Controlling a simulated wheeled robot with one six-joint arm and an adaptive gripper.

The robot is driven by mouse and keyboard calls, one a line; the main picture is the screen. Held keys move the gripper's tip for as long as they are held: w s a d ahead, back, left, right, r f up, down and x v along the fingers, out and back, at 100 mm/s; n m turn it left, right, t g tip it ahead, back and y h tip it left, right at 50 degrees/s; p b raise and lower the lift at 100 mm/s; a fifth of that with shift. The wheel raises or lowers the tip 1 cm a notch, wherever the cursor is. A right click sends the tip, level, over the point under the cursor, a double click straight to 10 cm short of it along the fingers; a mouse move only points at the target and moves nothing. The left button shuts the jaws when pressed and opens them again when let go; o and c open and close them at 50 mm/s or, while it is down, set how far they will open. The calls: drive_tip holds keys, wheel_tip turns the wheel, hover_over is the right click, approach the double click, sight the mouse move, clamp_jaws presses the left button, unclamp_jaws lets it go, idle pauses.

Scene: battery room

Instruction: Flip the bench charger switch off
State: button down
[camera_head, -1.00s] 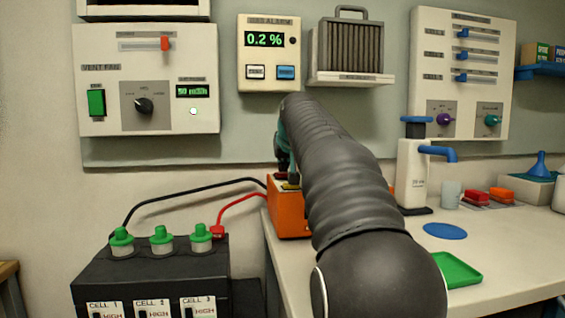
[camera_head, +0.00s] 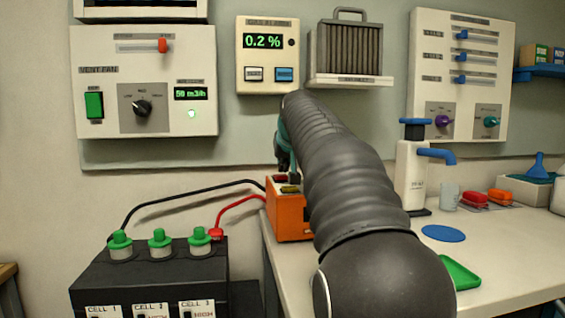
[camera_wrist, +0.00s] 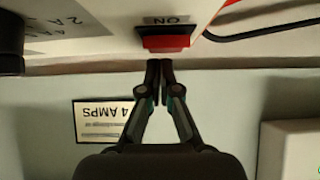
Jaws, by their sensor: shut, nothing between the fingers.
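The bench charger (camera_head: 288,218) is an orange box at the bench's left end, partly hidden behind my arm in the head view. In the wrist view, which is upside down, a red switch (camera_wrist: 166,41) sits on a pale panel below the word ON. My gripper (camera_wrist: 160,64) is shut and empty, its fingertips just short of the switch in the picture. I cannot tell whether they touch it. In the head view my gripper (camera_head: 294,176) is over the charger's top, mostly hidden by my arm.
A black and a red cable (camera_head: 238,207) run from the charger to the black battery (camera_head: 150,270). A pump bottle (camera_head: 411,175) stands right of my arm, with a green tray (camera_head: 460,272) nearer. The vent fan panel (camera_head: 150,80) is on the wall. A 4 AMPS label (camera_wrist: 103,120) shows in the wrist view.

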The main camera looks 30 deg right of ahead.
sight(283, 175)
wheel_tip(283, 175, up, 4)
drive_tip(key=shift+a, duration=0.1)
drive_tip(key=w+r+v, duration=0.1)
drive_tip(key=v, duration=0.8)
drive_tip(key=shift+r, duration=0.35)
